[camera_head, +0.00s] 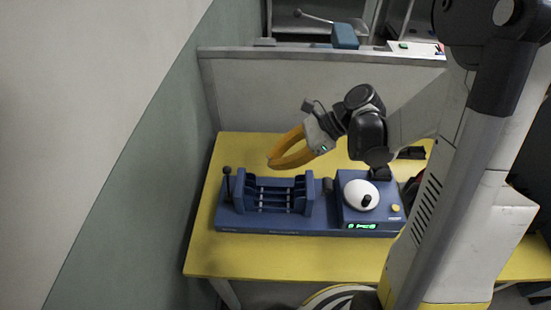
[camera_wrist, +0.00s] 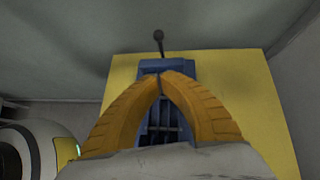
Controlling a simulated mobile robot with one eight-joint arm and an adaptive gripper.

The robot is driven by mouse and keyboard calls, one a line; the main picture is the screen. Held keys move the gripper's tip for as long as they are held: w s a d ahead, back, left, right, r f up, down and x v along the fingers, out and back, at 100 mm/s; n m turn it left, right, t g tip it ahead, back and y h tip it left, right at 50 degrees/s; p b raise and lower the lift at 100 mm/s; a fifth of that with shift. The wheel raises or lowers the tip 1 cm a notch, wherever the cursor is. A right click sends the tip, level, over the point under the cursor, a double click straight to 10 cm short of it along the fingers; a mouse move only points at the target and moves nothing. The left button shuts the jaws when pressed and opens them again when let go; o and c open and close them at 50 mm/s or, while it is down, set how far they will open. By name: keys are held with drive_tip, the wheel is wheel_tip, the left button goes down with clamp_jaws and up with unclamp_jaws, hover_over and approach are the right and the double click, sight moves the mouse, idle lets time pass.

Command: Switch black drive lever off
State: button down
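The black drive lever (camera_head: 227,182) is a thin stick with a ball knob at the left end of a blue machine (camera_head: 270,228) on the yellow table. It stands about upright in the head view. In the wrist view the lever (camera_wrist: 159,45) shows just beyond my fingertips, apart from them. My gripper (camera_head: 270,161) has yellow fingers whose tips meet, with nothing seen between them. It is above and behind the machine, to the right of the lever. In the wrist view my gripper (camera_wrist: 162,76) covers part of the machine.
The machine carries a slotted blue rack (camera_head: 310,190), a white dome (camera_head: 360,194) with a black knob, a yellow button (camera_head: 395,208) and a green display (camera_head: 362,226). A grey partition (camera_head: 270,95) stands behind the table (camera_head: 250,262). The table front is clear.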

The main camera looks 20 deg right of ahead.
drive_tip(key=b, duration=0.2)
approach(228, 183)
drive_tip(key=f, duration=0.2)
drive_tip(key=a, duration=0.3)
drive_tip(key=shift+w+a+r, duration=0.2)
drive_tip(key=shift+r, duration=0.1)
drive_tip(key=shift+a, duration=0.15)
drive_tip(key=shift+w+a+r+h, duration=0.2)
drive_tip(key=shift+a+r+h, duration=0.05)
drive_tip(key=shift+a+h, duration=0.15)
